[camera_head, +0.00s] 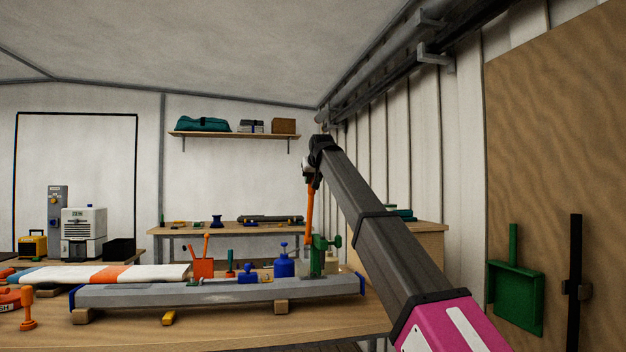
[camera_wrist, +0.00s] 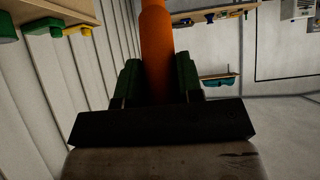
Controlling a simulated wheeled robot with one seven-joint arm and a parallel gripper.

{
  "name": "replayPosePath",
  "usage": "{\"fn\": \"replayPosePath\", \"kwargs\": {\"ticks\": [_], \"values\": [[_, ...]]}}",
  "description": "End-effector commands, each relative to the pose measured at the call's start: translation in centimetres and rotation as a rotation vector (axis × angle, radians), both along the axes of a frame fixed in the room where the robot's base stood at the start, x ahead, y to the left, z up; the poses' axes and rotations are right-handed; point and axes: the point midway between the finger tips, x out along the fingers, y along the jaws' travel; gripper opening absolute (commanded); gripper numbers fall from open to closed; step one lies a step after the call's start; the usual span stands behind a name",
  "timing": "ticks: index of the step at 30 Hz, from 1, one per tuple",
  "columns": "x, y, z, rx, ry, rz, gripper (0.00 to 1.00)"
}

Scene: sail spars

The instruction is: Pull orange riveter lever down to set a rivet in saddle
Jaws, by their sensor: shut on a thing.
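The orange riveter lever (camera_head: 309,212) stands nearly upright above the green riveter (camera_head: 321,250) at the right end of the grey spar (camera_head: 215,291). My gripper (camera_head: 311,180) is shut on the upper part of the lever. In the wrist view the lever (camera_wrist: 157,45) runs up from between my gripper's two dark green fingers (camera_wrist: 158,84). A pale block-like part (camera_head: 331,264) sits by the riveter's foot. I cannot make out the saddle or the rivet clearly.
The bench front (camera_head: 230,325) is mostly clear.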

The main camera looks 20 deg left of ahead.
Motion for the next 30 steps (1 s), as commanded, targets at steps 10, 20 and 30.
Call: {"fn": "replayPosePath", "kwargs": {"ticks": [10, 20, 30], "values": [[-2.5, -1.6, -2.0, -0.006, 0.009, 0.000, 0.04], [-5.5, -3.4, -4.0, -0.006, 0.011, -0.001, 0.04], [-6.3, -3.9, -4.4, -0.006, 0.009, 0.000, 0.04]]}}
